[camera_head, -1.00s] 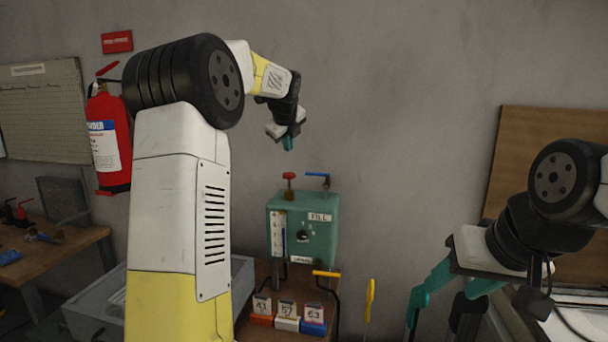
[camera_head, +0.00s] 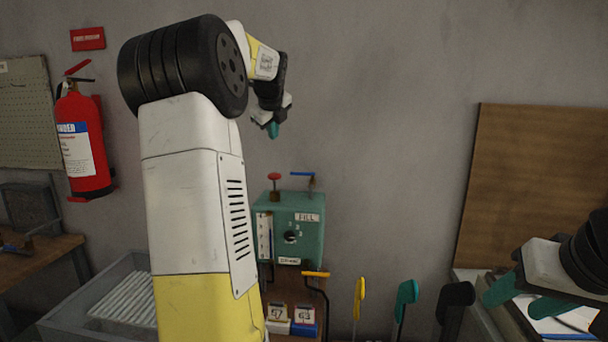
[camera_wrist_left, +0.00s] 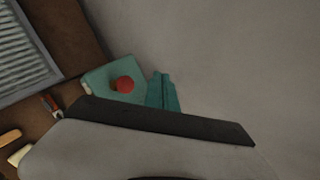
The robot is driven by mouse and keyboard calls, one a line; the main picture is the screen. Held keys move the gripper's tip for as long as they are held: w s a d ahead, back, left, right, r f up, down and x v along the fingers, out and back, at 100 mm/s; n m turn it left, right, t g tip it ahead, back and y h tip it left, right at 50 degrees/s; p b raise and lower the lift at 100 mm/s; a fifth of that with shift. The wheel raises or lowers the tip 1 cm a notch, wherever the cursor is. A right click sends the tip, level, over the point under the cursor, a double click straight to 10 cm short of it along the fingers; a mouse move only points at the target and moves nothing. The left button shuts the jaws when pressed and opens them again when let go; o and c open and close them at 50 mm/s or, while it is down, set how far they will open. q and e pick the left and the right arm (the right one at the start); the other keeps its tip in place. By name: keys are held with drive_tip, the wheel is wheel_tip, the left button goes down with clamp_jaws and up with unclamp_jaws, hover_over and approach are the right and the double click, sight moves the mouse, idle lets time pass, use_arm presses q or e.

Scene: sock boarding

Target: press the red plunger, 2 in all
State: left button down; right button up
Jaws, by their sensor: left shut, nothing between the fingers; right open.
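The red plunger (camera_head: 274,177) stands on top of a green box (camera_head: 303,226) marked FILL, against the wall. In the left wrist view the plunger's round red top (camera_wrist_left: 125,84) shows beside my fingers. My left gripper (camera_head: 273,130) is shut and empty. It points down above the plunger, with a clear gap between them; its teal fingers also show in the left wrist view (camera_wrist_left: 163,92).
A blue-handled valve (camera_head: 303,175) stands beside the plunger. Yellow (camera_head: 359,298), teal (camera_head: 406,295) and black upright boards stand to the right. A grey tray (camera_head: 75,316) lies lower left.

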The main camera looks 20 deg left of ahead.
sight(274, 174)
use_arm(q)
drive_tip(key=shift+f, duration=4.4)
drive_tip(key=shift+f, duration=0.15)
drive_tip(key=shift+f, duration=0.3)
drive_tip(key=shift+f, duration=1.65)
drive_tip(key=shift+r, duration=2.1)
drive_tip(key=shift+r, duration=0.1)
